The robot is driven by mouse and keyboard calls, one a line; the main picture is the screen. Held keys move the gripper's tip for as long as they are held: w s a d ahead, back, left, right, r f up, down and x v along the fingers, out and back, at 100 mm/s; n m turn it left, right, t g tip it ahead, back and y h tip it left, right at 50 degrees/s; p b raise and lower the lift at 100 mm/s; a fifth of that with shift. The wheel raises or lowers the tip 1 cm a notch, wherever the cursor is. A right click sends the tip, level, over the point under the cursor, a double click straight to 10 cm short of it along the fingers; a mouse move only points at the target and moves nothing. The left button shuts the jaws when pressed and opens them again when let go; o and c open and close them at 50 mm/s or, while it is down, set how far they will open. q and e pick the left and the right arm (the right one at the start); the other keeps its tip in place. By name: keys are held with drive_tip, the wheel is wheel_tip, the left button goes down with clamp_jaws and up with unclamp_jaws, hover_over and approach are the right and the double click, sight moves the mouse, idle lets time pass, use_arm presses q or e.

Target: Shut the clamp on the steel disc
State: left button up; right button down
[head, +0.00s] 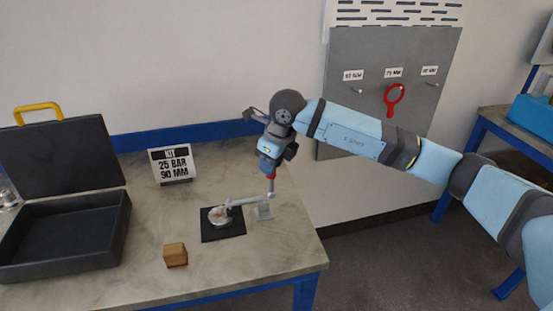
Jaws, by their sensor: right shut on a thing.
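The steel disc (217,217) lies on a black square pad on the table. The grey metal clamp (264,212) stands just right of the pad. Its arm reaches left, with its tip at the disc's upper right edge; I cannot tell whether it touches. The clamp's handle stands roughly upright and has a red grip. My right gripper (269,172) comes from above and is shut on the red handle grip. The fingertips are small and partly hidden. My left gripper is not in view.
An open black case (118,228) with a yellow handle stands at the left. A sign (172,166) reading "KIT 25 BAR 90 MM" stands behind the pad. A wooden block (175,255) sits in front. A red ring tool (393,98) hangs on the grey wall panel.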

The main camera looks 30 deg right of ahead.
drive_tip(key=shift+a, duration=0.1)
idle(0.4)
drive_tip(key=c, duration=0.9)
unclamp_jaws()
drive_tip(key=shift+a+f, duration=0.1)
drive_tip(key=shift+r, duration=0.6)
drive_tip(key=v, duration=1.2)
drive_tip(key=shift+r, duration=0.4)
drive_tip(key=shift+s+a, duration=0.1)
